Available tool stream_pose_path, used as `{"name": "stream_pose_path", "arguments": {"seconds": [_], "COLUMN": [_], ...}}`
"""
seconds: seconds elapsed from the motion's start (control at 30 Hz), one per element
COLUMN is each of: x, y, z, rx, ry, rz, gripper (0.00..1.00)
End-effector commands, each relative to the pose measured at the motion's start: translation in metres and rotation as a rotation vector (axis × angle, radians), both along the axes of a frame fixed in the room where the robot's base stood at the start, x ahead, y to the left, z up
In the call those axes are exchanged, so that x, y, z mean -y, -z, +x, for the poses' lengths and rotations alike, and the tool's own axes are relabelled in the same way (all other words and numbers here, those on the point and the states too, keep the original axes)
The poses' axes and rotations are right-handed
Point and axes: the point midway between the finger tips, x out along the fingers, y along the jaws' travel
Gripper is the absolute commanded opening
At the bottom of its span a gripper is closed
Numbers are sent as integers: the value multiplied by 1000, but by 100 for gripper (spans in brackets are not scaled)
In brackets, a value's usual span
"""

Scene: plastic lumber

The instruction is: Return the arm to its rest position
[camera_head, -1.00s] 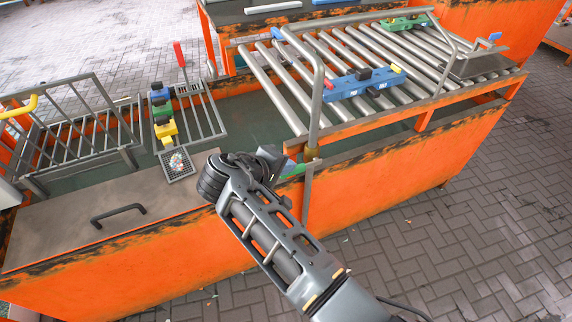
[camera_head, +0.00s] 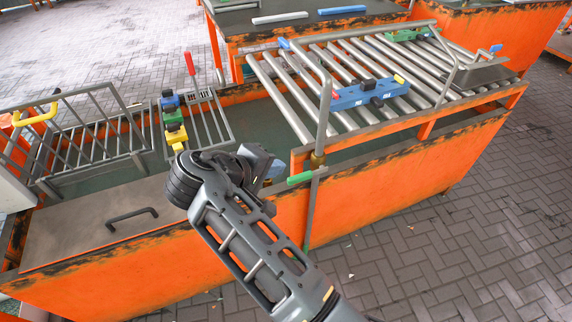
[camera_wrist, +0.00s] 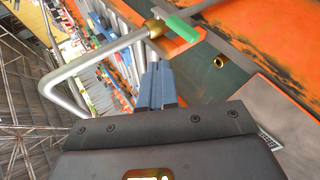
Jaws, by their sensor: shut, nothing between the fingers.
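My arm rises from the bottom of the head view, bent over the front edge of the orange workstation (camera_head: 240,262). My gripper (camera_head: 268,167) is partly hidden behind the bent dark joint, near the post at the left end of the roller conveyor. In the wrist view my gripper (camera_wrist: 156,82) shows as two blue-grey fingers pressed together with nothing between them. Past the fingertips are a bent metal rail (camera_wrist: 100,56) and a green-handled lever (camera_wrist: 183,28); I cannot tell how much clearance there is.
The roller conveyor (camera_head: 345,115) with a blue block (camera_head: 370,94) on it lies to the right. Metal racks (camera_head: 75,150) and colored blocks (camera_head: 173,122) stand at the left. A grey lid with a handle (camera_head: 130,215) covers the front left. The paved floor at right is clear.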

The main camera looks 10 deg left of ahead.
Motion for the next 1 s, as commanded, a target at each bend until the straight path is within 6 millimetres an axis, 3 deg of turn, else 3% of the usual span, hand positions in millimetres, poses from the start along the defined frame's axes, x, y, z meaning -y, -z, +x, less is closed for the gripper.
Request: {"name": "stream_pose_path", "arguments": {"seconds": [0.2,0.47,0.57,0.67,0.8,1.0], "x": [-10,-9,-4,7,27,58], "y": [-11,-9,8,39,88,137], "z": [-16,-19,-26,-40,-71,-122], "rx": [2,-3,-23,-56,-102,-132], "ry": [0,-1,-16,-44,-82,-100], "rz": [1,4,32,95,228,433], "gripper": [0,0,0,0,0,0]}}
